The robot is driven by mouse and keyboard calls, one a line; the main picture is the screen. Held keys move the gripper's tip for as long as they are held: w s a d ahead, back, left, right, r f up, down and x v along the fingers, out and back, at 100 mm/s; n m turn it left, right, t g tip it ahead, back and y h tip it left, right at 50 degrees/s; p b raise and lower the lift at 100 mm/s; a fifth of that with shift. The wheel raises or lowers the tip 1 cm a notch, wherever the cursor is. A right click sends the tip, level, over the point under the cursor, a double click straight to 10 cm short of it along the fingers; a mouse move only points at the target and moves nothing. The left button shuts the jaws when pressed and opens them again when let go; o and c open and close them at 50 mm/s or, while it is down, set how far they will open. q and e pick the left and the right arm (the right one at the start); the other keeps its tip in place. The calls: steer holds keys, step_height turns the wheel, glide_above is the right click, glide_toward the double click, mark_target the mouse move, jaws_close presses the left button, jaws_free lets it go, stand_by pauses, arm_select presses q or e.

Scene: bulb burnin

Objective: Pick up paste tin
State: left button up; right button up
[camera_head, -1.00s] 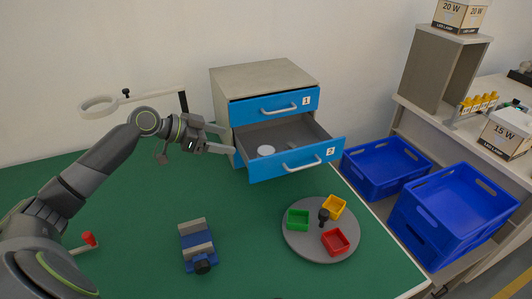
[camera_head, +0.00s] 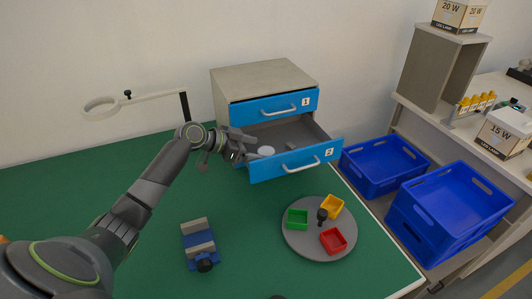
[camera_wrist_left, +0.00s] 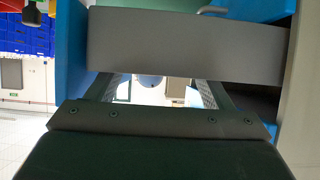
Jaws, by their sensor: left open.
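A small white round tin (camera_head: 266,151) lies in the open lower drawer, marked 2 (camera_head: 290,165), of the cabinet; I take it to be the paste tin. My left gripper (camera_head: 252,148) is at the left side of that drawer, open, with its fingers close beside the tin. The tin stays partly visible; I cannot tell if they touch. In the left wrist view my two fingers (camera_wrist_left: 158,90) are apart, with a grey drawer panel (camera_wrist_left: 185,42) across the view above them. I cannot make out the tin clearly there. My right gripper is not in view.
A small dark item (camera_head: 291,146) lies further right in the drawer. A round grey tray (camera_head: 300,248) with coloured bins and a blue-grey fixture (camera_head: 199,244) stand on the green table. Blue crates (camera_head: 385,165) stand at right.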

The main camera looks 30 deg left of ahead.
arm_select(q)
steer(key=shift+x, duration=1.45)
steer(key=c, duration=1.2)
